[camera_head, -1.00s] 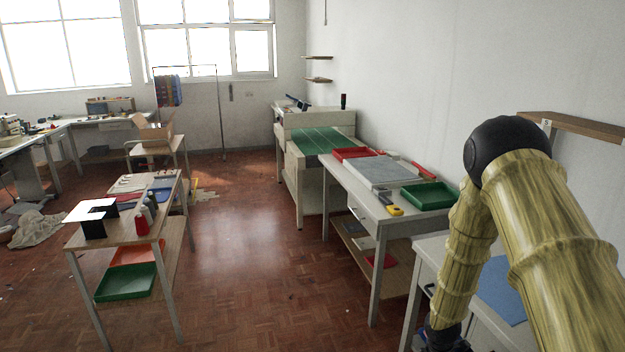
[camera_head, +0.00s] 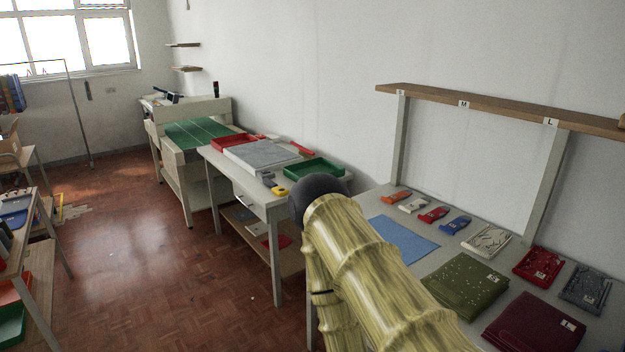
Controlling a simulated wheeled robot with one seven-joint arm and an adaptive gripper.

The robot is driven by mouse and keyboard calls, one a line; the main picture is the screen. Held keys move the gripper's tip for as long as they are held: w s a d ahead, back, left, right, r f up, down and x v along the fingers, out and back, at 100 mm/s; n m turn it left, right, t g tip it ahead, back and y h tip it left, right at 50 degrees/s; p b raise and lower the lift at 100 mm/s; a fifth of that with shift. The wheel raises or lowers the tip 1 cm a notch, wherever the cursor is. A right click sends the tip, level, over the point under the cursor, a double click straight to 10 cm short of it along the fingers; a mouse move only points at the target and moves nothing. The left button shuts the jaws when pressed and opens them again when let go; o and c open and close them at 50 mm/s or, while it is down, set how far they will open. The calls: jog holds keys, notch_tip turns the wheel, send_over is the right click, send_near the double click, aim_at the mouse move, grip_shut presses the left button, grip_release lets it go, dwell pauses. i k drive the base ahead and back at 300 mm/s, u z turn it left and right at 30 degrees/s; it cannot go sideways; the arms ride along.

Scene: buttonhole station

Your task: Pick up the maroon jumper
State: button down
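The maroon jumper (camera_head: 533,324) lies folded flat near the front right of the pale table at the right, with a white label on its right part. It lies just right of a folded olive garment (camera_head: 464,286) and in front of a folded red one (camera_head: 538,266). My yellow, bamboo-like arm crosses the lower middle of the view, left of the jumper. My gripper is not in view.
A blue mat (camera_head: 403,238) lies left of the garments. A grey folded garment (camera_head: 586,289) is at the far right. Several small folded items sit behind. A shelf (camera_head: 500,106) marked with letters stands above the table. A table with trays (camera_head: 314,169) stands further left.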

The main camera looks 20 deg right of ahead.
aim_at(529, 323)
jog(key=z, duration=2.15)
